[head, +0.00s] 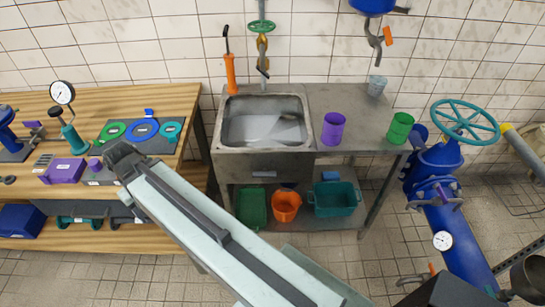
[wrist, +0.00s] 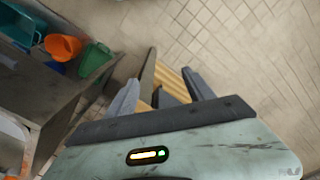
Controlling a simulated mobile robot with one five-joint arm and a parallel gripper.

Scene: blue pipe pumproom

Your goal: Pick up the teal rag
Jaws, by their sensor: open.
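I cannot make out a teal rag in either view. My gripper (wrist: 162,84) is open in the wrist view, with its fingers apart and no held thing visible between them. Part of the wooden bench shows between and behind the fingers. In the head view my arm reaches up and left, and its dark end (head: 122,158) is near the front right edge of the wooden workbench (head: 150,97). The fingers are hard to make out there.
A metal sink (head: 262,152) stands right of the bench, with a purple cup (head: 333,129) and green cup (head: 400,127) on its counter. Below are a green bin (head: 251,208), orange bucket (head: 286,206) and teal crate (head: 336,208). Blue pipework (head: 455,235) stands right. Tiled floor is open.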

